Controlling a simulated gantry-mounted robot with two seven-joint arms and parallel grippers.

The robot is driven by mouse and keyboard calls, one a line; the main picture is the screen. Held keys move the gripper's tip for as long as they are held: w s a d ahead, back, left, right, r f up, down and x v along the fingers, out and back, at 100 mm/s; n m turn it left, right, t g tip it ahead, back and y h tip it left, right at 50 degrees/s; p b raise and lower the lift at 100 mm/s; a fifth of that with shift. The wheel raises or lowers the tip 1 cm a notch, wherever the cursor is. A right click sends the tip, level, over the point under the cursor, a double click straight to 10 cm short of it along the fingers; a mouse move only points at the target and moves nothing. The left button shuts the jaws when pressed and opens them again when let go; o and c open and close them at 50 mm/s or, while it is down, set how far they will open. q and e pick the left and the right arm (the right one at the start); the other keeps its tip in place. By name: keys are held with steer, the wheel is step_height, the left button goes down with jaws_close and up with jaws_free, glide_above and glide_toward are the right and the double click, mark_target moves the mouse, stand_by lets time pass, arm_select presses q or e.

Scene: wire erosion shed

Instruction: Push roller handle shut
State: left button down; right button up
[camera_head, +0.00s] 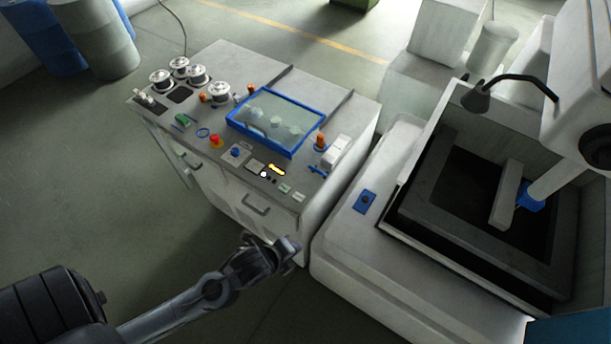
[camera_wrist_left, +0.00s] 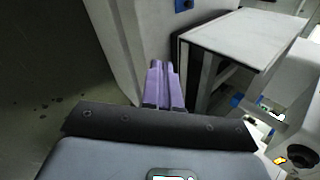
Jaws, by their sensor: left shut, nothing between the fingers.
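I cannot tell for certain which part is the roller handle. The grey control cabinet (camera_head: 330,205) has a bar handle (camera_head: 257,208) on its front and another handle (camera_head: 190,160) farther left, where a panel edge seems to stand off the body. A small yellow piece (camera_head: 277,169) lies on the cabinet's top near the front edge. My left gripper (camera_head: 291,254) is in front of the cabinet's near right corner, apart from both handles. In the left wrist view its purple fingers (camera_wrist_left: 164,85) are together and empty. My right gripper is not in view.
A blue-framed lid (camera_head: 275,121), several metal spools (camera_head: 219,92) and a red button (camera_head: 215,140) are on the cabinet top. A large white machine (camera_head: 345,245) with a dark open basin stands close on the right. The floor (camera_head: 130,200) at left is clear.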

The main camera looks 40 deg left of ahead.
mark_target(318, 171)
arm_select(q)
steer(key=w+a+f+m+t+y+b, duration=0.1)
steer(key=w+a+f+m+t+b, duration=0.2)
steer(key=w+a+f+m+b, duration=0.5)
steer(key=w+a+f+m+t+y+b, duration=0.1)
steer(key=w+a+m+b, duration=0.2)
steer(key=w+a+m, duration=0.3)
steer(key=w+a, duration=0.1)
steer(key=a, duration=0.2)
steer(key=shift+a, duration=0.3)
steer(key=shift+f, duration=0.1)
steer(key=x, duration=1)
steer(key=shift+w, duration=0.2)
steer(key=shift+w+a+r, duration=0.15)
steer(key=shift+w+r, duration=0.15)
steer(key=shift+w, duration=0.2)
steer(key=shift+w+a+r, duration=0.1)
steer(key=shift+w+r, duration=0.15)
steer(key=shift+w, duration=0.25)
steer(key=shift+w+a+r+p, duration=0.1)
steer(key=shift+w+p, duration=0.25)
steer(key=shift+w, duration=0.3)
